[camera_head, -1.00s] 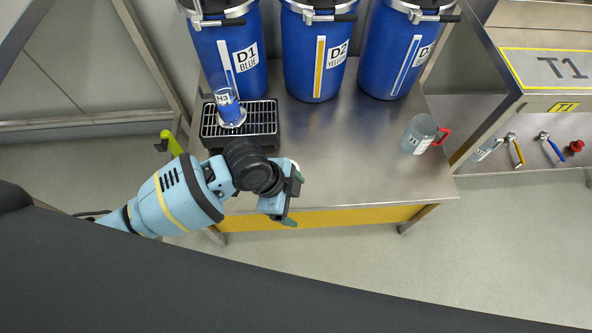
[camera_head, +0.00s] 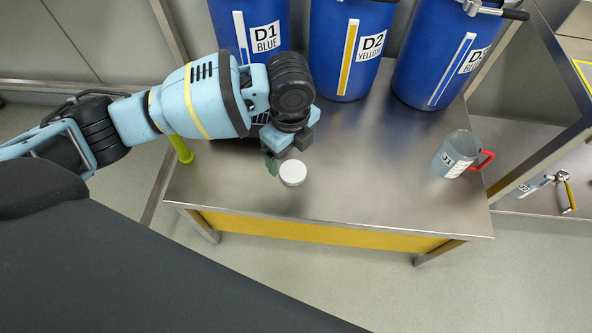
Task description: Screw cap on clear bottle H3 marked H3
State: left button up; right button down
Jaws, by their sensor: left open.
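A round white cap (camera_head: 293,173) lies on the steel table, near its front edge and left of the middle. My left gripper (camera_head: 284,155) is open, with its fingers just above the cap in the picture. One dark green fingertip shows close to the cap's left side. I cannot tell whether it touches the cap or how high it is above the table. The clear bottle H3 is hidden now behind my left arm. My right gripper is not in view.
The steel table (camera_head: 375,170) has free room right of the cap. A grey jug (camera_head: 456,155) with a red handle stands at its right. Blue drums D1 (camera_head: 259,38), D2 (camera_head: 350,45) and another (camera_head: 430,60) line the back. The black grate is almost wholly hidden.

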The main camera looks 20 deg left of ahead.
aim_at(292, 171)
pick_arm(q)
jog(key=shift+f, duration=0.1)
notch_tip(292, 171, down, 2)
jog(key=shift+f+b, duration=0.25)
jog(key=shift+b, duration=0.3)
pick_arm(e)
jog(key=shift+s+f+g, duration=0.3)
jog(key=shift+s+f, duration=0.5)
pick_arm(q)
jog(key=f+b, duration=0.2)
jog(key=f, duration=0.1)
jog(key=f+b, duration=0.1)
jog(key=shift+w+f, duration=0.25)
jog(key=shift+f, duration=0.4)
jog(key=shift+r, duration=0.1)
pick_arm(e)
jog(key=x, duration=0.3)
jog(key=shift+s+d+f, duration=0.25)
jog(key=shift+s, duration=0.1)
